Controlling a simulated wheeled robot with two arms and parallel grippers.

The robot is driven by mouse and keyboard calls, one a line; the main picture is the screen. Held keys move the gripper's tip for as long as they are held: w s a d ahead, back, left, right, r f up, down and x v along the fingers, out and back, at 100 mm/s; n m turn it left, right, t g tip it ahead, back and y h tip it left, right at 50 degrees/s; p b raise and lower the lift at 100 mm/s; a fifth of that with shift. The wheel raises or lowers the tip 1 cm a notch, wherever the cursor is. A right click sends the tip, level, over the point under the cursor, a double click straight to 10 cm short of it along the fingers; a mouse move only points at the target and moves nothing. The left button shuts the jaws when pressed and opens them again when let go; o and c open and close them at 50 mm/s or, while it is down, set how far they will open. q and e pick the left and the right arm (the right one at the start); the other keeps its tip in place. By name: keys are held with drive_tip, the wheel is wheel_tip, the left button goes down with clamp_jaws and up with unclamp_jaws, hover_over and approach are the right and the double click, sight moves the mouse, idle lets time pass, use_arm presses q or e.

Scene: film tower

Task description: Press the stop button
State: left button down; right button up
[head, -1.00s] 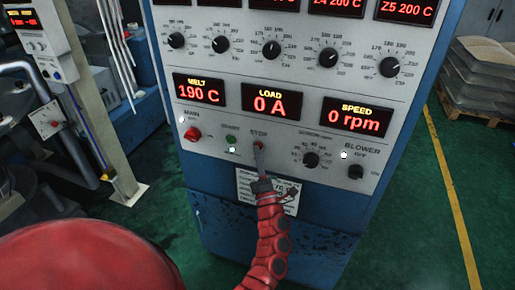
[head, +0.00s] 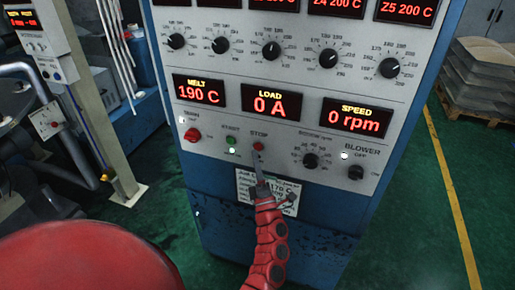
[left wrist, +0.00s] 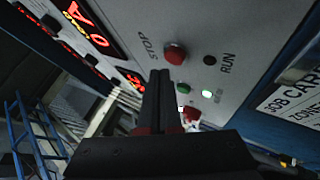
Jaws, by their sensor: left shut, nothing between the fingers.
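The red stop button (head: 258,146) is on the lower part of the grey control panel, under the word STOP. It also shows in the left wrist view (left wrist: 174,53), round and uncovered. My left gripper (head: 257,158) is shut and empty. Its fingertips point up at the panel just below the button, and they look a little apart from it. In the left wrist view the closed fingers (left wrist: 160,75) end just below and left of the button. The RUN lamp (left wrist: 209,60) beside it is dark. My right gripper is not in view.
The green start button (head: 231,140) with a lit lamp is left of STOP. The red main switch (head: 192,134) is farther left. A speed knob (head: 310,160) and blower knob (head: 356,172) are to the right. The speed display (head: 355,118) reads 0 rpm, the load display (head: 271,103) 0 A.

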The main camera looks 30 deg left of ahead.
use_arm(q)
drive_tip(key=shift+s+d, duration=0.2)
drive_tip(key=shift+s, duration=0.6)
drive_tip(key=shift+s+d, duration=0.15)
drive_tip(key=shift+s, duration=0.6)
drive_tip(key=shift+s+d, duration=0.2)
drive_tip(key=shift+s, duration=0.6)
